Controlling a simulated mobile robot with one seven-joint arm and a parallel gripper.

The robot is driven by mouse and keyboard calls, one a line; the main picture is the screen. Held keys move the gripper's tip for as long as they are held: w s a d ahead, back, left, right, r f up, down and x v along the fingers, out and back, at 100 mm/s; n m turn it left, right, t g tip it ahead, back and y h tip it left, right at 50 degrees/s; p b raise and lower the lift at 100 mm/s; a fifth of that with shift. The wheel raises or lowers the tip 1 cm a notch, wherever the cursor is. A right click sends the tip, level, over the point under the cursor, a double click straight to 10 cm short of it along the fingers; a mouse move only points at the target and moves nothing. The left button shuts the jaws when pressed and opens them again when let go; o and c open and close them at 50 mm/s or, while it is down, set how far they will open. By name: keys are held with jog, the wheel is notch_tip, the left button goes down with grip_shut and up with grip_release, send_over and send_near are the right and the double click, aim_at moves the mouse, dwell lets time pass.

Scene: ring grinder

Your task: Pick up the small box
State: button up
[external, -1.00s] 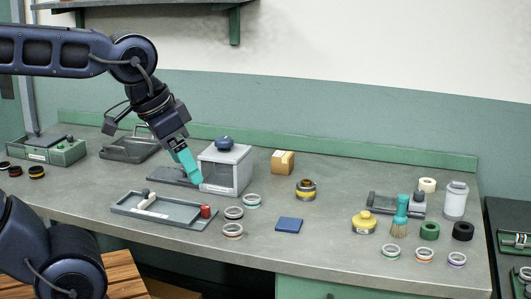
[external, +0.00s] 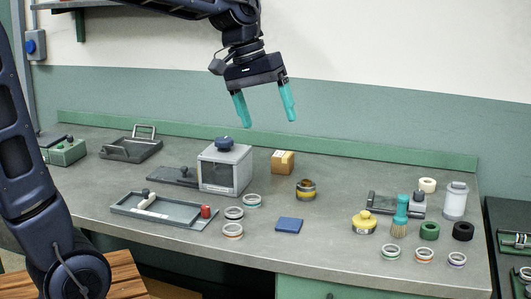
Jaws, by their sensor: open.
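The small box (external: 283,162) is a brown cardboard carton with a pale label. It stands upright on the grey bench near the back edge, just right of a grey box-shaped unit with a blue knob. My gripper (external: 266,107) has two teal fingers spread apart with nothing between them. It hangs in the air above the bench, higher in the picture than the carton and slightly left of it. The carton is in full view and nothing touches it.
The grey unit with the blue knob (external: 225,169) stands close left of the carton. A blue pad (external: 289,225) and several rings lie nearer the front. Bench space right of the carton is clear.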

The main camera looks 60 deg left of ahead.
jog(key=w+a+f+n+h, duration=0.25)
jog(key=w+a+n, duration=0.25)
jog(key=w+a, duration=0.65)
jog(key=n+t+h, duration=0.3)
jog(key=n+h, duration=0.1)
jog(key=n, duration=0.6)
send_over(275, 153)
jog(key=s+d, duration=0.2)
jog(key=d, duration=1)
notch_tip(275, 153, down, 17)
jog(key=a+f+n+t, duration=0.1)
jog(key=a+f, duration=0.2)
jog(key=a, duration=0.2)
jog(key=s+a+f+n+t, duration=0.1)
jog(key=a+f+n, duration=0.1)
jog(key=a+f, duration=0.2)
jog(key=s+a+f+n+t, duration=0.1)
jog(key=a+f, duration=0.3)
jog(key=a, duration=0.3)
jog(key=shift+f+n+t+h, duration=0.1)
jog(key=shift+n+t+h, duration=0.2)
jog(key=shift+n, duration=0.1)
jog(key=x, duration=0.5)
jog(key=shift+w+d, duration=0.1)
jog(key=shift+d, duration=0.05)
jog(key=shift+x, duration=2.7)
jog(key=shift+w, duration=0.1)
jog(key=c, duration=1.2)
jog(key=shift+r, duration=0.25)
jog(key=shift+c, duration=0.2)
